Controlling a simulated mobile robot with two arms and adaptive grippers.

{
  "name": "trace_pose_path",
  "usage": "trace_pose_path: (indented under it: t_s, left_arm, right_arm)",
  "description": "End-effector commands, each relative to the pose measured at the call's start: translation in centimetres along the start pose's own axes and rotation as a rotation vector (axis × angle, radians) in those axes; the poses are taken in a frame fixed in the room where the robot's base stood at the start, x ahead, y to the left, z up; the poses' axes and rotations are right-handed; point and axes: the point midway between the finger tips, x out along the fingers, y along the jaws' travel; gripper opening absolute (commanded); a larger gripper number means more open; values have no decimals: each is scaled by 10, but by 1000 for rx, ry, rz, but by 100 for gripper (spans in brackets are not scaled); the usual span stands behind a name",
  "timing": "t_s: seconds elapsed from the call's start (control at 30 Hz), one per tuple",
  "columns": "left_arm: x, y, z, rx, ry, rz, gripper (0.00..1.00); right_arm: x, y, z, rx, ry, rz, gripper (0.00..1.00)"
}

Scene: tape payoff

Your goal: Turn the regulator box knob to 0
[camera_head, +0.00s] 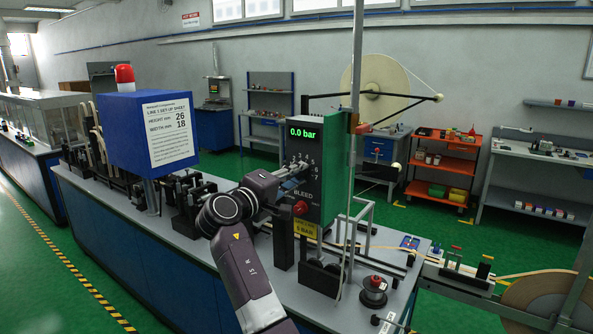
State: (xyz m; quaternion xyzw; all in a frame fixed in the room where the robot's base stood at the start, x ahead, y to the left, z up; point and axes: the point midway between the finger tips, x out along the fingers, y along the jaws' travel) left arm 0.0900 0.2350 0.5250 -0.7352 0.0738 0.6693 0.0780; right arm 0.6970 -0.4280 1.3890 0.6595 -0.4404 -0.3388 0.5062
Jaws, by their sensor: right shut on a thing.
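The regulator box (327,175) is a dark box with green sides, standing on the long grey bench. Its display (303,133) reads 0.0 bar in green. White scale numbers, among them 4, 5, 6 and 7, curve across its front below the display. My right gripper (291,184) is at the front of the box, level with the scale, and is shut on the knob. The gripper and wrist hide the knob and the low end of the scale. A red button (300,208) sits below, near the word BLEED. My left gripper is not in view.
A thin upright post (354,120) rises right of the regulator box. A small spool (373,290) sits near the bench's front right. Orange shelving (442,165) stands behind.

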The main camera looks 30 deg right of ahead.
Motion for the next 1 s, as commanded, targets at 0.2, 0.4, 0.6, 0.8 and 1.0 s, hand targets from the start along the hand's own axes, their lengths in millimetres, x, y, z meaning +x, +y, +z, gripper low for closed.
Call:
trace_pose_path:
  t_s: [0.2,0.4,0.6,0.8,1.0]
  left_arm:
    - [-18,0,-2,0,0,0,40]
    - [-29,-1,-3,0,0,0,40]
    - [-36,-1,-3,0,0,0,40]
    - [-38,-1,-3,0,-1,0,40]
    - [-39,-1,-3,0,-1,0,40]
  right_arm:
    - [1,9,-3,-188,5,11,0]
    - [0,8,-3,-327,5,11,0]
    - [0,8,-3,-420,4,12,0]
    - [1,7,-2,-466,4,12,0]
    - [1,7,-2,-480,3,12,0]
